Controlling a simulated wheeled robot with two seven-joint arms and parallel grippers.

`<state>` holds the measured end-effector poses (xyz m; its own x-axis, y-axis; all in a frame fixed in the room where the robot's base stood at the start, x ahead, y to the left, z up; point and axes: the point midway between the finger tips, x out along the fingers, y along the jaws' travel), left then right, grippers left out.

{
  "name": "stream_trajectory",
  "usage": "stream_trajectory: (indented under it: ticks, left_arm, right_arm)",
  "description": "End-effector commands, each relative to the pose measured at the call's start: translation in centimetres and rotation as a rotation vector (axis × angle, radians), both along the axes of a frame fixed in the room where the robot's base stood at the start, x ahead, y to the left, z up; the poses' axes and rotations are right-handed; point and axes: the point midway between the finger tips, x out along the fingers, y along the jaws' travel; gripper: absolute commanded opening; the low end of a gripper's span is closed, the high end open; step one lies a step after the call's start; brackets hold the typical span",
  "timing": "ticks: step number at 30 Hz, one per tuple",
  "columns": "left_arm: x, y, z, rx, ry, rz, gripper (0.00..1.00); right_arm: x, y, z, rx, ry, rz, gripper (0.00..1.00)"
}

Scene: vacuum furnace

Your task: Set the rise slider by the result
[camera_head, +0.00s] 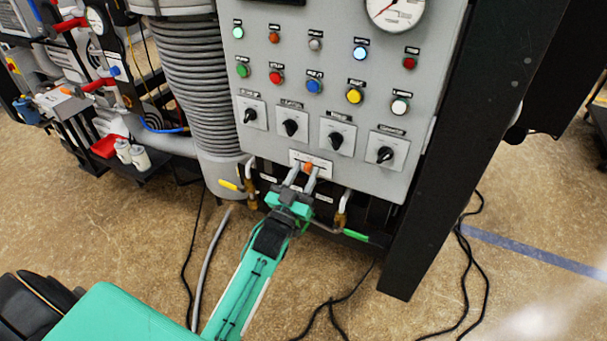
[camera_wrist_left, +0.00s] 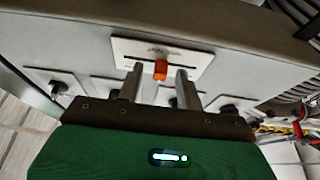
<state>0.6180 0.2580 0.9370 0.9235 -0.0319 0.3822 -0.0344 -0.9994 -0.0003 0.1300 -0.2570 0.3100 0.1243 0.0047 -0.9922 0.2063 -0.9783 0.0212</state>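The rise slider is an orange knob (camera_head: 308,167) on a white plate (camera_head: 325,163) at the bottom of the grey control panel. In the left wrist view the orange knob (camera_wrist_left: 161,69) sits on a dark slot, near the middle of the white plate (camera_wrist_left: 190,61). My left gripper (camera_head: 302,176) reaches up to the plate from below. In the left wrist view its two fingers (camera_wrist_left: 158,82) stand apart, one on each side of the knob, with gaps visible. The lettering on the plate is too small to read. My right gripper is in neither view.
Several black rotary knobs (camera_head: 337,141) sit just above the slider, with coloured buttons and lamps higher up. Valves with a yellow handle (camera_head: 229,185) and a green handle (camera_head: 356,235) stick out below the panel. A black upright post (camera_head: 440,180) stands to the right.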

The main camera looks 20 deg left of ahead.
Motion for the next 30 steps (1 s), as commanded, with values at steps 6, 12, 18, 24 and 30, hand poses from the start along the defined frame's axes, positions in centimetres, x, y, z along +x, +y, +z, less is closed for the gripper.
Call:
stream_trajectory:
  ticks: [6, 12, 18, 24, 30]
  left_arm:
    - [0.0, 0.0, 0.0, 0.0, 0.0, 0.0, 0.09]
    - [0.0, 0.0, 0.0, 0.0, 0.0, 0.0, 0.0]
    - [0.0, 1.2, 0.0, 0.003, 0.0, 0.001, 0.0]
    - [0.1, 4.0, 0.0, 0.004, 0.001, 0.001, 0.0]
    - [0.1, 4.5, 0.0, -0.001, 0.0, 0.002, 0.0]
  right_arm:
    - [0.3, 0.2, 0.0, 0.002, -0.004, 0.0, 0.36]
    - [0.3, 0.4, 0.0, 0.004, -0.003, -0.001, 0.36]
    - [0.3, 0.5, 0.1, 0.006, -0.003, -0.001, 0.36]
    - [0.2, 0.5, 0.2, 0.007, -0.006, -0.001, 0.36]
    - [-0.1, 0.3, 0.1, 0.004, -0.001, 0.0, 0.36]
